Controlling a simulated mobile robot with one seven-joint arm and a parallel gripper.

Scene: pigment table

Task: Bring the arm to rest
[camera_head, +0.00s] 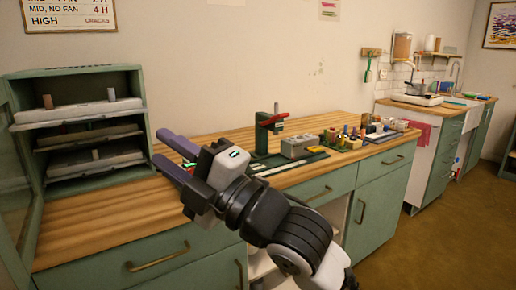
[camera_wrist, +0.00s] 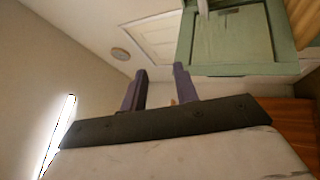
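My gripper (camera_head: 169,157) is raised in front of the wooden worktop, near the right side of the green cabinet, with its two purple fingers pointing up and left. In the wrist view the two fingers (camera_wrist: 158,85) stand apart with a clear gap. Nothing is held between them. My arm reaches in from the lower right of the head view.
The green shelf cabinet (camera_head: 73,72) holds pale trays on its shelves. The worktop (camera_head: 110,212) is clear at the left. A red-and-green press (camera_head: 270,122), a grey box (camera_head: 298,146) and several small bottles stand farther right. A sink counter (camera_head: 465,101) is at the back right.

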